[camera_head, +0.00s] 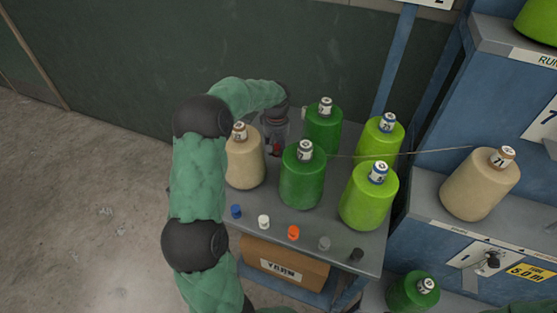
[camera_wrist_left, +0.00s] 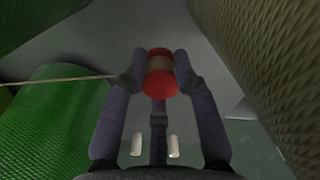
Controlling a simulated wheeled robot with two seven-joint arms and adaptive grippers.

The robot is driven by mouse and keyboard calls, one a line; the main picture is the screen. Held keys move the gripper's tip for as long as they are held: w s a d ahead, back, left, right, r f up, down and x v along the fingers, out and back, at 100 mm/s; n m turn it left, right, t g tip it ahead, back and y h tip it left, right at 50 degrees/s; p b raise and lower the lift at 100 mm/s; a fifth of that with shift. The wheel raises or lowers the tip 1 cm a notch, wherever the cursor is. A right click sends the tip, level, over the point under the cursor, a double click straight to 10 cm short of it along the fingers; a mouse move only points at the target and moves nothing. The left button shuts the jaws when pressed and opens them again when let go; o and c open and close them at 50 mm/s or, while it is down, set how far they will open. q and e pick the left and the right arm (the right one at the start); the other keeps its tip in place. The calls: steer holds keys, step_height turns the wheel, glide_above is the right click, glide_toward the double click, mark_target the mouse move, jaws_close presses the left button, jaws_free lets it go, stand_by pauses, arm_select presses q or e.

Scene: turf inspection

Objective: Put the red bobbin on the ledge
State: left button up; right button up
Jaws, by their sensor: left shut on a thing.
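The red bobbin (camera_wrist_left: 160,82) sits between the fingers of my left gripper (camera_wrist_left: 160,72) in the left wrist view, with a tan band around its middle. In the head view my left gripper (camera_head: 275,140) is shut on it low among the yarn cones, and only a small part of the red bobbin (camera_head: 276,149) shows. I cannot tell whether the bobbin touches the table. A grey ledge (camera_head: 424,208) juts from the blue machine at the right and bears a beige cone. My right gripper is out of view.
Large green cones (camera_head: 302,178) and a beige cone (camera_head: 245,165) crowd the grey table (camera_head: 315,228). Small blue, white, orange (camera_head: 293,232), grey and black bobbins line its front. A thread (camera_head: 400,154) runs across to the beige cone (camera_head: 480,185) on the machine. A cardboard box (camera_head: 285,268) sits below.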

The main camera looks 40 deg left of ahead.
mark_target(276, 163)
arm_select(q)
step_height(276, 163, down, 5)
steer(key=shift+r+b, duration=0.15)
steer(key=shift+b, duration=0.8)
steer(key=shift+r, duration=0.1)
steer(key=o, duration=0.9)
steer(key=shift+o, duration=0.2)
